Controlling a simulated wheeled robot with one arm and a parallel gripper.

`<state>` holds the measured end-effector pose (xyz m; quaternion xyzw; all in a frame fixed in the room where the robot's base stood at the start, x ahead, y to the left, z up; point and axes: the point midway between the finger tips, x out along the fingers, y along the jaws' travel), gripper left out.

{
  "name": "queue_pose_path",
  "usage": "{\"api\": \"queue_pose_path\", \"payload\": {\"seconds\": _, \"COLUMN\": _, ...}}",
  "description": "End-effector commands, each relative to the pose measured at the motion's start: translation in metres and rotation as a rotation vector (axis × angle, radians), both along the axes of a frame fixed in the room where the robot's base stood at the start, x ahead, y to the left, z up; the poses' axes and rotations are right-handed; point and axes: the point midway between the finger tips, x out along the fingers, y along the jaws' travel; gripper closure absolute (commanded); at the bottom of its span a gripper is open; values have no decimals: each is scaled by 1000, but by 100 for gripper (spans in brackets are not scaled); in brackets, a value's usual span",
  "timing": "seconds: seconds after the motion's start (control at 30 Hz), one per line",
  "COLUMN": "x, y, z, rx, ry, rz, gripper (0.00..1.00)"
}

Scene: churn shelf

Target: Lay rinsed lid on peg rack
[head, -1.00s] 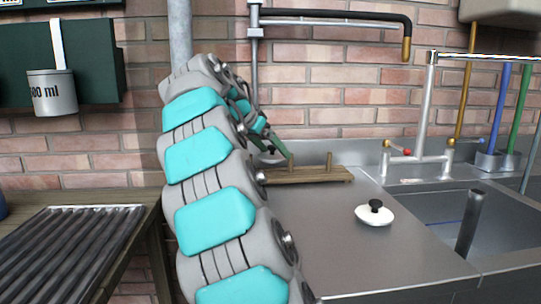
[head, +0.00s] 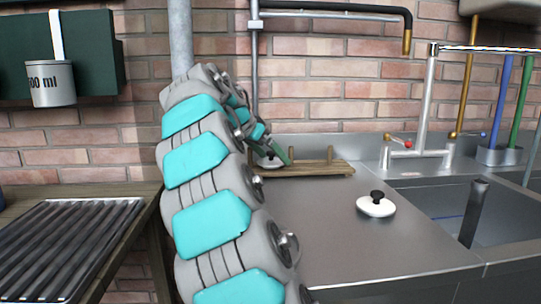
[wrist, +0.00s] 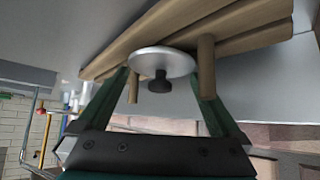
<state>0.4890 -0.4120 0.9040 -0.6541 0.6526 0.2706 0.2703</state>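A white lid with a black knob lies on the wooden peg rack (head: 315,168), near its left end; in the wrist view this lid (wrist: 170,60) sits between two pegs, knob away from the boards. In the head view my arm partly hides this lid (head: 269,163) and the rack's left end. A second white lid (head: 374,208) with a black knob lies flat on the steel counter, apart from my gripper.
The sink basin (head: 445,215) with an upright grey pipe is at the right, behind it a tap (head: 420,150). A ribbed drainer (head: 70,245) is at the left. A 500 ml mug (head: 50,84) hangs on the wall. The counter's middle is clear.

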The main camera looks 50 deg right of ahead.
Motion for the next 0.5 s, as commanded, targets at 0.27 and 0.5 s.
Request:
{"api": "queue_pose_path", "payload": {"seconds": 0.27, "x": 0, "y": 4, "z": 8, "rx": 0, "ry": 0, "rz": 1, "gripper": 0}}
{"api": "queue_pose_path", "payload": {"seconds": 0.5, "x": 1, "y": 35, "z": 42, "rx": -3, "ry": -4, "rz": 4, "gripper": 0}}
